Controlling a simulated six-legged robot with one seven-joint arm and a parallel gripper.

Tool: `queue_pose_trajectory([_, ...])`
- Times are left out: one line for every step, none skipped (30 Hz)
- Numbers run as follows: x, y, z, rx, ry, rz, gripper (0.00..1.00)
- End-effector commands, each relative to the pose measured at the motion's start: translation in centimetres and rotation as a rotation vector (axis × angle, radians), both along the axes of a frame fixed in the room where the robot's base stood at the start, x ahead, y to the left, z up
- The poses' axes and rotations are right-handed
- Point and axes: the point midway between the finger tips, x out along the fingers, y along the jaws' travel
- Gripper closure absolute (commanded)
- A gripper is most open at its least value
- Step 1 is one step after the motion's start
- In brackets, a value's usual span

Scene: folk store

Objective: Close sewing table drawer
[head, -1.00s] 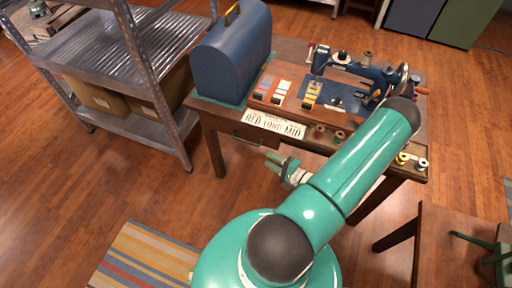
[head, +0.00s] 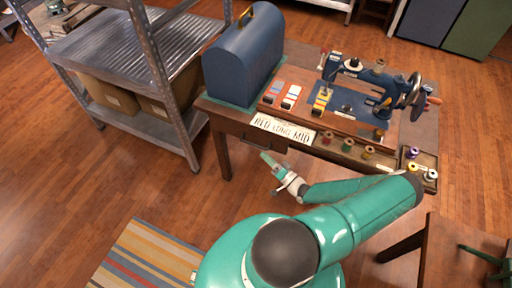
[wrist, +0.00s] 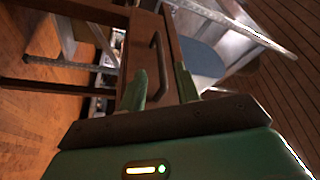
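The sewing table (head: 214,112) is dark wood, with a wooden drawer front (head: 238,130) under its front left edge. In the wrist view the drawer front (wrist: 141,48) appears turned on its side, with a dark metal bar handle (wrist: 158,62). I cannot tell how far the drawer stands out. My gripper (head: 268,161) is just in front of the table, near the drawer. In the wrist view my gripper (wrist: 160,88) is open and empty, with green fingers apart and pointing towards the drawer front and handle. Contact with the drawer cannot be made out.
A sewing machine (head: 366,92), a blue domed case (head: 240,66) and several spools stand on the table. A lettered sign (head: 282,129) lies at its front edge. A metal shelf (head: 110,48) stands left. A striped rug (head: 142,262) and clear floor lie in front; another table (head: 455,240) is right.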

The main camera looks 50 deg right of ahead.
Motion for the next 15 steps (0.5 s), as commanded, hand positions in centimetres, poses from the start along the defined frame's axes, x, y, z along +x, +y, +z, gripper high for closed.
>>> queue_pose_trajectory([1.0, 0.1, 0.2, 0.001, 0.0, 0.002, 0.68])
queue_pose_trajectory([1.6, 0.1, 0.4, 0.0, -0.002, 0.003, 0.68])
queue_pose_trajectory([2.4, 0.1, 0.5, 0.0, -0.001, 0.003, 0.68])
queue_pose_trajectory([2.9, 0.1, 0.6, 0.002, 0.0, 0.002, 0.68])
queue_pose_trajectory([3.4, 0.1, 0.8, 0.003, -0.001, 0.003, 0.68])
queue_pose_trajectory([4.0, 0.2, 0.9, 0.003, -0.001, 0.003, 0.68])
queue_pose_trajectory([4.5, 0.2, 0.9, 0.002, 0.0, 0.003, 0.68])
queue_pose_trajectory([4.8, 0.1, 1.0, 0.001, 0.0, 0.003, 0.68])
queue_pose_trajectory([5.3, 0.1, 1.1, 0.002, 0.001, 0.001, 0.68])
queue_pose_trajectory([5.5, 0.1, 1.2, 0.002, 0.0, 0.0, 0.68])
queue_pose_trajectory([5.7, 0.1, 1.2, 0.002, 0.0, 0.0, 0.68])
queue_pose_trajectory([6.0, 0.1, 1.3, 0.001, 0.001, 0.001, 0.68])
queue_pose_trajectory([6.1, 0.1, 1.3, 0.001, 0.001, 0.001, 0.68])
queue_pose_trajectory([6.2, 0.1, 1.3, 0.001, 0.001, 0.001, 0.68])
queue_pose_trajectory([6.3, 0.1, 1.3, 0.001, 0.001, 0.001, 0.68])
